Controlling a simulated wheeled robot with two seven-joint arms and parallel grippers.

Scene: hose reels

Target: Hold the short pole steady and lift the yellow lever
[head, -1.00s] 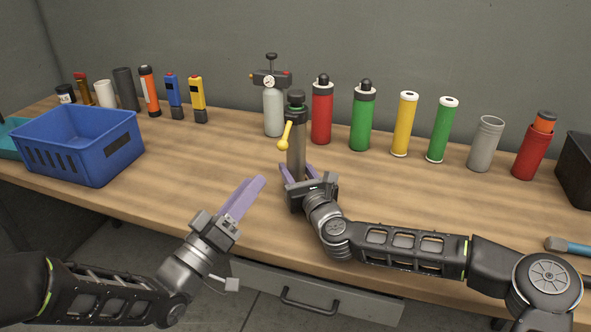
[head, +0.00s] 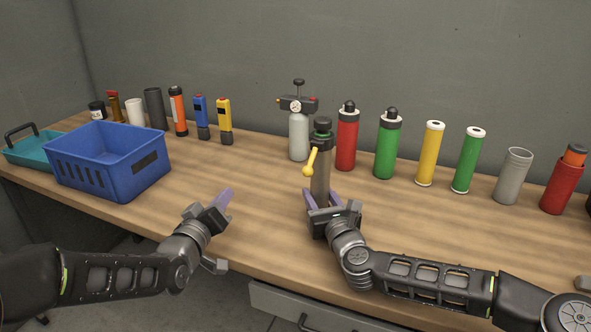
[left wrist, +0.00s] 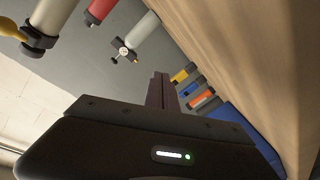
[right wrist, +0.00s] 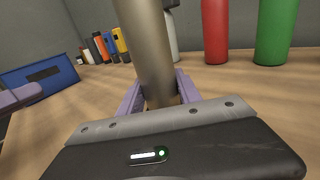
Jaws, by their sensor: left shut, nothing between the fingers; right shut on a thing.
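The short grey pole (head: 320,182) stands upright on the bench with a dark cap. The yellow lever (head: 311,162) hangs from the left of its top, knob down. My right gripper (head: 330,200) is shut on the lower part of the pole; the right wrist view shows its purple fingers (right wrist: 160,92) on both sides of the pole (right wrist: 148,45). My left gripper (head: 227,193) is shut and empty, to the left of the pole and apart from it. In the left wrist view, its fingers (left wrist: 160,85) are together, and the pole (left wrist: 47,20) and lever (left wrist: 12,28) are at upper left.
A gas bottle with a gauge (head: 299,135) and a red cylinder (head: 347,140) stand close behind the pole. More cylinders line the right. A blue crate (head: 85,180) and teal tray (head: 22,152) are at the left. The bench between crate and pole is clear.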

